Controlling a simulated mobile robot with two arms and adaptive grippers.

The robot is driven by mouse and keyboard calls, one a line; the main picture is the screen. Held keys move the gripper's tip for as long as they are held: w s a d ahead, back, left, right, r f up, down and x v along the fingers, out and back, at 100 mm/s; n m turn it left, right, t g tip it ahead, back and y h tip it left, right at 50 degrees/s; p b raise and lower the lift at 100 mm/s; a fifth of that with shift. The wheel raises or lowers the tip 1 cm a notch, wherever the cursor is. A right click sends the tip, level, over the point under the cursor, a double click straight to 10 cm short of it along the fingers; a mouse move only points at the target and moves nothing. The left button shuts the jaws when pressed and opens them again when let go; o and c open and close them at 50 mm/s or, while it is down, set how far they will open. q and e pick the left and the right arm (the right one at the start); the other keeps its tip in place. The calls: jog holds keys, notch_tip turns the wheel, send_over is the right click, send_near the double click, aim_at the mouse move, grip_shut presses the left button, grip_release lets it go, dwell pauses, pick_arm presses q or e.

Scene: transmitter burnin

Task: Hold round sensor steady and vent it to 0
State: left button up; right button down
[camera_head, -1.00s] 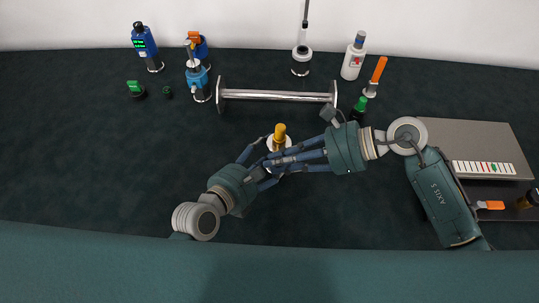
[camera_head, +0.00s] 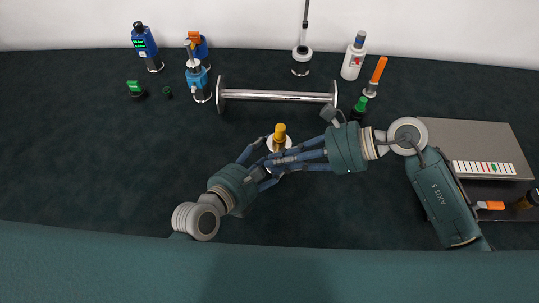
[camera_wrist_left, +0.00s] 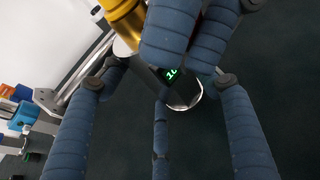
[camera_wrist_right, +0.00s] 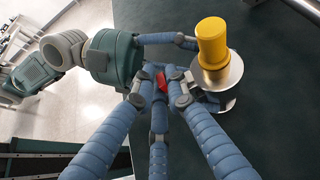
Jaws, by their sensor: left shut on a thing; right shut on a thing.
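The round sensor (camera_head: 279,143) stands near the middle of the table, a pale metal body with a yellow cap (camera_head: 280,131) on top. It also shows in the right wrist view (camera_wrist_right: 222,78) and the left wrist view (camera_wrist_left: 187,100), where a green digit display is partly covered by a finger. My left gripper (camera_head: 263,163) is shut on the sensor from the left. My right gripper (camera_head: 277,165) reaches in from the right, shut on a small red part (camera_wrist_right: 161,81) beside the sensor. Fingers hide most of both contacts and the full reading.
A metal bar on end stands (camera_head: 275,95) lies behind the sensor. A grey box (camera_head: 475,139) is at right. The left front table is clear.

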pick_arm(q)
jog(key=shift+s+f, duration=0.15)
jog(key=shift+f, duration=0.2)
pick_arm(e)
jog(key=shift+s+a+r, duration=0.1)
jog(key=shift+s, duration=0.7)
jog(key=c, duration=2)
grip_release()
jog(key=shift+v, duration=2.55)
pick_arm(q)
jog(key=o, duration=1.2)
jog(key=shift+r, duration=0.15)
